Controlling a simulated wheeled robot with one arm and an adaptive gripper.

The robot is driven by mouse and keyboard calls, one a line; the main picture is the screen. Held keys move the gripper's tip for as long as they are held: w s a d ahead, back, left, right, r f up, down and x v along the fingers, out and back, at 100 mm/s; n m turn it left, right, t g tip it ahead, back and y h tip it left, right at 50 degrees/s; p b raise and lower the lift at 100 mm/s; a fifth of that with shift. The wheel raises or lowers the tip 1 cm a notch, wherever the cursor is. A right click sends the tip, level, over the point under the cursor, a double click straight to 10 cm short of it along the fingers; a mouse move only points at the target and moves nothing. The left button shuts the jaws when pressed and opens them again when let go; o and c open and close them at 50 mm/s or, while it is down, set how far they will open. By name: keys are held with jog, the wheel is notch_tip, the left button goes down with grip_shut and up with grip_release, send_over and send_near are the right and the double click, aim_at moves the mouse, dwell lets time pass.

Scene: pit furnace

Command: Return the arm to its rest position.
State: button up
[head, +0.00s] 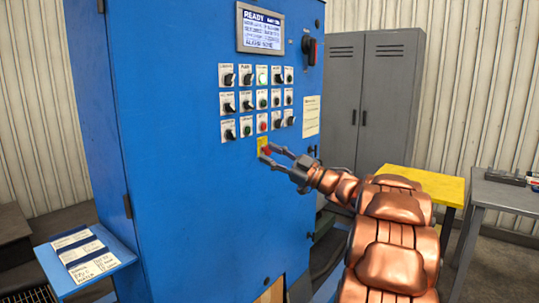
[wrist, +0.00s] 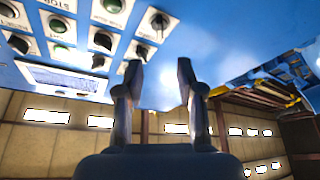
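My copper-coloured arm (head: 392,235) reaches from the lower right towards the blue control cabinet (head: 190,190). My gripper (head: 267,153) is in front of the cabinet's face, just below the rows of switches, by a yellow plate with a red button (head: 264,148). Its two fingers are apart with nothing between them. They also show apart in the wrist view (wrist: 160,75), beside several black knobs and green buttons. I cannot tell whether a fingertip touches the cabinet. The gripper partly hides the yellow plate.
A lit screen (head: 261,29) and a red-and-black rotary switch (head: 309,46) are high on the cabinet. A blue side shelf (head: 121,251) holds cards at left. Grey lockers (head: 390,95), a yellow table (head: 430,182) and a grey table (head: 505,196) stand at right.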

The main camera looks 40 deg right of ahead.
dwell(0.3)
jog(key=w+r+m+h+p, duration=0.1)
jog(key=w+r+m+h, duration=0.1)
jog(key=w+m+h, duration=0.5)
jog(key=s+a+f+m+g+h+p, duration=0.4)
jog(key=s+a+f+m+g+h, duration=0.2)
jog(key=s+a+f+g, duration=0.95)
jog(key=s+a+f+g+y, duration=0.1)
jog(key=s+a+f+g, duration=0.1)
jog(key=s+a, duration=0.4)
jog(key=s+a+f+n+g+y, duration=0.1)
jog(key=s+a+f, duration=0.3)
jog(key=s, duration=0.9)
jog(key=s+a+f+g+y+p, duration=0.1)
jog(key=s+a+f+g, duration=0.2)
jog(key=s+a, duration=0.4)
jog(key=s, duration=0.3)
jog(key=shift+a+f+y, duration=0.4)
